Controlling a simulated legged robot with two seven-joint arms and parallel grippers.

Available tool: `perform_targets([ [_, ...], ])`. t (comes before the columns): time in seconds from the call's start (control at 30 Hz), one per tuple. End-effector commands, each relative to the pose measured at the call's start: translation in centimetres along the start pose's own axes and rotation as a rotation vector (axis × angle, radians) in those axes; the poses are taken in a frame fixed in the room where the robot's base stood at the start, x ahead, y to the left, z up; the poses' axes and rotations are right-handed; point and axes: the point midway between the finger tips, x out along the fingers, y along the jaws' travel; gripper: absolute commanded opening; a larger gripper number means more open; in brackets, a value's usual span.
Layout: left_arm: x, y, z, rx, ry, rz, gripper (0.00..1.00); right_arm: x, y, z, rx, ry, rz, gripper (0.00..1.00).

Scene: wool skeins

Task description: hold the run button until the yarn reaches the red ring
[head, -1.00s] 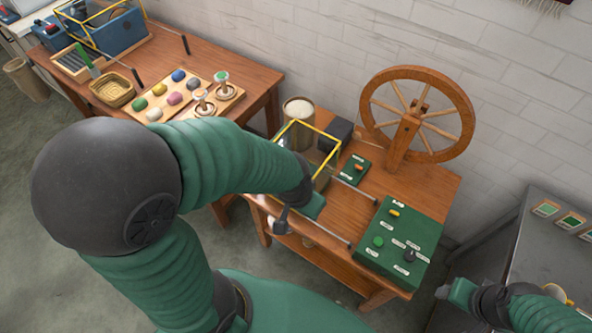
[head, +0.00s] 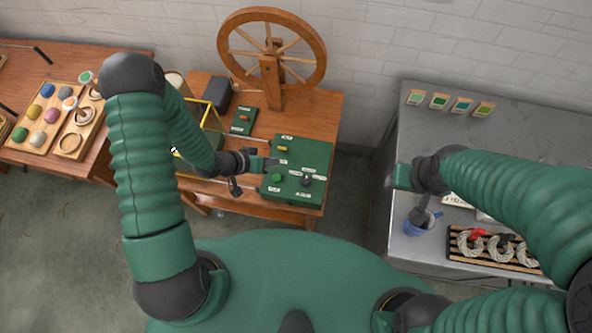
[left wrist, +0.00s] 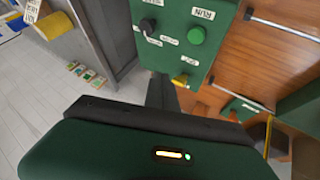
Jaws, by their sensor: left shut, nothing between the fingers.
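The green control panel (head: 300,160) lies on the wooden table, with a yellow control (head: 282,149), a black knob (head: 306,180) and a round green button (head: 277,178). In the left wrist view the green button (left wrist: 197,34) has a RUN label beside it. My left gripper (head: 274,162) is shut and empty over the panel's left edge, just behind the button in the head view; I see no contact with it. My right gripper (head: 389,181) is by the grey table's left edge, its fingers too small to read. I cannot make out the yarn or a red ring.
A spinning wheel (head: 271,62) stands behind the panel. A small green box (head: 243,121) and a yellow-framed case (head: 210,113) are left of it. The grey table (head: 440,125) holds a blue mug (head: 418,225) and a rack of skeins (head: 490,258).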

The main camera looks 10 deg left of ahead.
Motion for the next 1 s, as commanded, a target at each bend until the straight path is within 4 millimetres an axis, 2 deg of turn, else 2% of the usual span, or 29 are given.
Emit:
perform_targets([
  [0.17, 0.4, 0.5, 0.7, -0.036, 0.024, 0.074, 0.0, -0.4, -0.1, -0.1, -0.002, -0.001, -0.001, 0.56],
  [0.57, 1.4, 1.6, 0.8, -0.025, 0.018, 0.062, 0.0, 0.2, -0.1, 0.1, -0.002, 0.0, -0.001, 0.56],
  [0.77, 3.0, 0.4, 1.9, -0.026, 0.018, 0.064, 0.0, 2.2, 0.0, 0.5, -0.001, 0.0, 0.0, 0.56],
  [1.0, 5.5, -1.9, 3.8, -0.03, 0.02, 0.068, 0.0, 5.5, -0.1, 1.3, -0.001, 0.0, 0.0, 0.56],
])
